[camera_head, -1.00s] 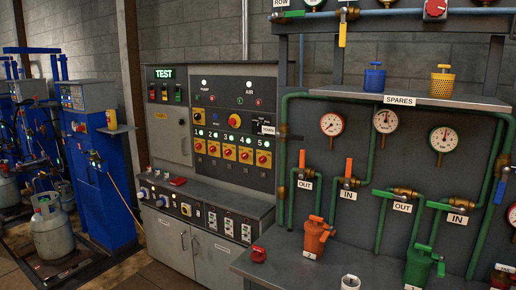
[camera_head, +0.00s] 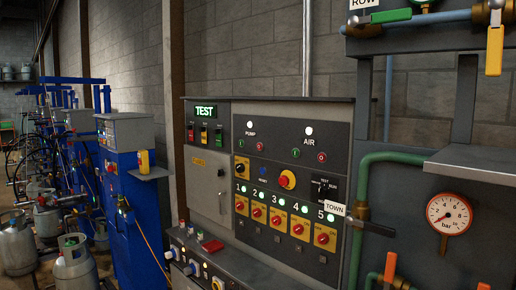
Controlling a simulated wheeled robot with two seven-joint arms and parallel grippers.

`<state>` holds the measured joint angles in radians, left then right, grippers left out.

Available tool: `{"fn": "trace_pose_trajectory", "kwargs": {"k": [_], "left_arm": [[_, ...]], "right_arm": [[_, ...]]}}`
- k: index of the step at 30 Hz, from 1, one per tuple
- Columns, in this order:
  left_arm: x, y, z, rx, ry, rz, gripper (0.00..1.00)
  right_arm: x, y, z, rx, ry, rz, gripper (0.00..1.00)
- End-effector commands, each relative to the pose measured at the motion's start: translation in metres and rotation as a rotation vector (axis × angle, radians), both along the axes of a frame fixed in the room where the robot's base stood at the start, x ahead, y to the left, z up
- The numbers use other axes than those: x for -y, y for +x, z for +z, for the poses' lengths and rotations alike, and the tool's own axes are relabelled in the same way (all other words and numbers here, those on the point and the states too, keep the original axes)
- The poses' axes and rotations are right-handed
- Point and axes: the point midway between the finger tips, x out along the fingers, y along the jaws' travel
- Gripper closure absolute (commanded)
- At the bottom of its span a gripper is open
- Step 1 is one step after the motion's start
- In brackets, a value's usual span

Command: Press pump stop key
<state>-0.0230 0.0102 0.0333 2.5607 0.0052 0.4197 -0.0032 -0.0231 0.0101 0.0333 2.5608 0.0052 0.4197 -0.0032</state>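The grey control cabinet (camera_head: 205,165) stands in the middle of the view with a dark upper panel. Below the lit lamp and the PUMP label (camera_head: 250,133) sit two small round keys. The left one is a green key (camera_head: 241,143) and the right one is a red key (camera_head: 260,146). A similar pair, a green key (camera_head: 295,153) and a red key (camera_head: 321,157), sits under the AIR label (camera_head: 309,142). Neither of my grippers is in view.
Yellow-plated red rotary switches (camera_head: 275,217) line the lower panel. A cabinet ledge (camera_head: 240,262) juts out below. Green pipework (camera_head: 358,215) and a pressure gauge (camera_head: 449,214) stand at right. Blue filling machines (camera_head: 135,215) and gas cylinders (camera_head: 74,265) stand at left.

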Motion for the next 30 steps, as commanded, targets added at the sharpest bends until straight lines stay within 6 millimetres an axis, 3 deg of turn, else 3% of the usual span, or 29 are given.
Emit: {"fn": "trace_pose_trajectory", "kwargs": {"k": [1,4,30], "left_arm": [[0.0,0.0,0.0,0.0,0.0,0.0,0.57],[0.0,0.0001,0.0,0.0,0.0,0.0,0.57],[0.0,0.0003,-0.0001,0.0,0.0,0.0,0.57]], "right_arm": [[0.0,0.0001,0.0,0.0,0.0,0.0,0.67],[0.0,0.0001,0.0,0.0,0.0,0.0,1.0],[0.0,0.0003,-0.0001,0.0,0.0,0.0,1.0]]}}
